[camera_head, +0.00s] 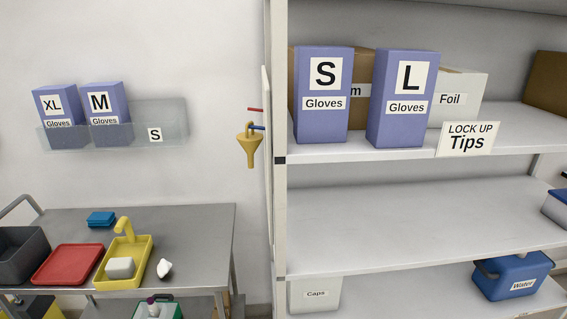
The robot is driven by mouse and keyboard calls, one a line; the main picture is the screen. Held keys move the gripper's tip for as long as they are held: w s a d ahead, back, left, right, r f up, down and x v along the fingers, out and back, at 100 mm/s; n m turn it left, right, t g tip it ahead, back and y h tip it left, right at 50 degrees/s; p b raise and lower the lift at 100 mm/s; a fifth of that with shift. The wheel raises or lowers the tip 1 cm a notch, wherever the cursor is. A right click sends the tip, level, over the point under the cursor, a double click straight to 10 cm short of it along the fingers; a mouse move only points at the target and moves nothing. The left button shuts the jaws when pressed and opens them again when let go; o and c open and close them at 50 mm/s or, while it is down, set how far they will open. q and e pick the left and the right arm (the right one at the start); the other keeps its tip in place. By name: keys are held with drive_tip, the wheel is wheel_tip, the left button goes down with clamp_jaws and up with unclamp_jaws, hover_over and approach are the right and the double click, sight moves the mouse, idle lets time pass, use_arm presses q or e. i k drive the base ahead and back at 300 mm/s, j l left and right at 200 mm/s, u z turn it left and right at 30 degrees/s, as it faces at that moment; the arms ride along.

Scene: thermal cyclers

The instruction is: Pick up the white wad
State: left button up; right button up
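A small crumpled white wad (165,268) lies on the grey metal top of the cart (195,232), at the lower left of the head view. It sits just right of a yellow tray (103,283), apart from it. The tray holds a pale rounded block (120,267) and a yellow curved piece (125,226) stands at its back. Neither of my grippers shows in the head view.
The cart also bears a red tray (68,264), a dark grey bin (18,255) and a blue stack (101,218). A white shelf unit (280,210) stands right of the cart. The cart's back right is bare.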

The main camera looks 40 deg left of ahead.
sight(163, 268)
drive_tip(key=u, duration=2.3)
